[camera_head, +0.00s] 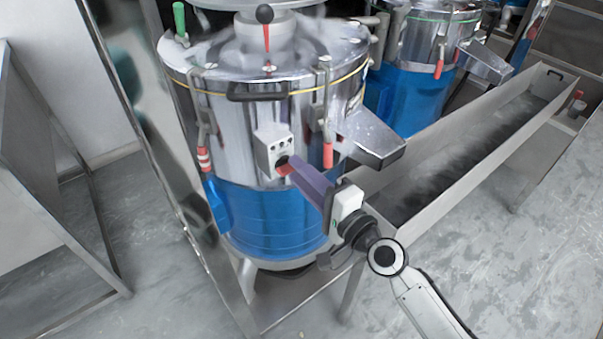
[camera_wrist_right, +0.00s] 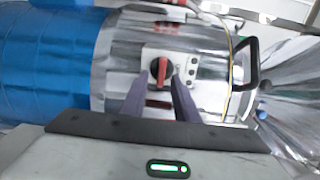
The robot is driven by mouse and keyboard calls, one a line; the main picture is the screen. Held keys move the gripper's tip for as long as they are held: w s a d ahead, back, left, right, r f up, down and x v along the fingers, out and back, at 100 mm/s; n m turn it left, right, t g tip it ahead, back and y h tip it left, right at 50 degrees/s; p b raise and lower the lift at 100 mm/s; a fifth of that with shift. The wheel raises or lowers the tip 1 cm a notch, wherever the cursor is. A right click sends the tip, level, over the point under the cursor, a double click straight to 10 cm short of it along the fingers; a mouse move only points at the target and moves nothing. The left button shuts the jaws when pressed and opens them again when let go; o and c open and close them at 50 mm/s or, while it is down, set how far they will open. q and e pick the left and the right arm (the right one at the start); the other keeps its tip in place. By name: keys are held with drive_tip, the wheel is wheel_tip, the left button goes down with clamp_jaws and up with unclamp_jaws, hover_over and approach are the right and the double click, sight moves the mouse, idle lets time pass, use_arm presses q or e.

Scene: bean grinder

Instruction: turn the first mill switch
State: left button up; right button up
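The first mill (camera_head: 265,160) is a shiny metal drum with a blue lower part. Its switch box (camera_head: 268,148) is a light plate on the drum's front. The switch, a black dial with a red handle (camera_wrist_right: 161,70), shows in the wrist view, where the handle is upright in the picture. My right gripper (camera_head: 291,168) is at the switch in the head view, its fingers partly covering it. In the wrist view the purple fingers of the right gripper (camera_wrist_right: 160,80) are apart, one on each side of the dial. Whether they touch it, I cannot tell. My left gripper is not in view.
A spout (camera_head: 373,140) sticks out right of the switch, above my right wrist. A long metal trough (camera_head: 480,150) runs to the back right. A second mill (camera_head: 415,75) stands behind. A black handle (camera_head: 258,92) and red-tipped clamps (camera_head: 327,155) surround the drum. The floor at right is clear.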

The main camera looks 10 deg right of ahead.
drive_tip(key=b+v, duration=0.1)
drive_tip(key=v, duration=0.9)
drive_tip(key=shift+s, duration=0.2)
drive_tip(key=s+d+f+n+g+h, duration=0.1)
drive_tip(key=s+f+n+g+h, duration=0.2)
drive_tip(key=s+f+n, duration=0.4)
drive_tip(key=s+d+f+n+g+h, duration=0.1)
drive_tip(key=s+f+n+g, duration=0.3)
drive_tip(key=f, duration=1.3)
drive_tip(key=s+n+h, duration=0.1)
drive_tip(key=s+n, duration=0.2)
drive_tip(key=s, duration=0.3)
drive_tip(key=shift+d+f+n+h, duration=0.3)
drive_tip(key=shift+d+n+h, duration=0.1)
